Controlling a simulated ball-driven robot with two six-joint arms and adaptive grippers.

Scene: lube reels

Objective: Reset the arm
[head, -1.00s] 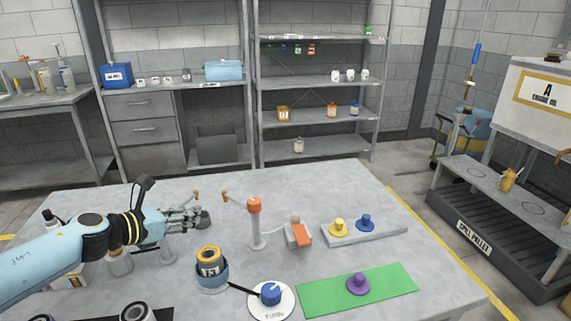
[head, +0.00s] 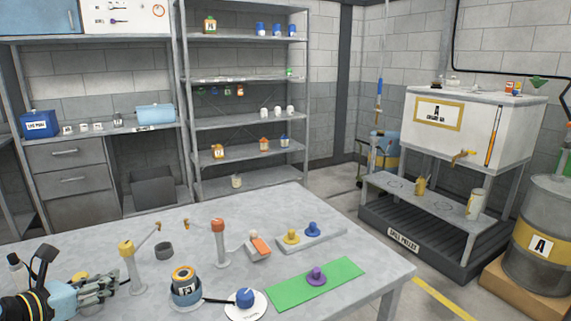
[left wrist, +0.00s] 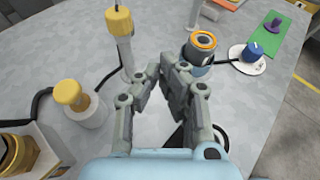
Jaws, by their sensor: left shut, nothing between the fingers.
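My left gripper (head: 104,284) is at the lower left of the head view, over the near left part of the table. It is shut and empty. In the left wrist view its fingers (left wrist: 172,68) are close together over the bare grey table top. A yellow-topped post (head: 128,262) stands just beyond the fingers and also shows in the left wrist view (left wrist: 121,38). An orange-ringed can in a blue holder (head: 185,287) stands to the right of the fingers, apart from them. My right gripper does not show.
On the table (head: 360,243) stand an orange-topped post (head: 219,240), a blue knob on a white disc (head: 245,298), a green mat (head: 335,283) with a purple knob and a tray with yellow and blue knobs. Shelves and a spill pallet (head: 420,245) stand behind.

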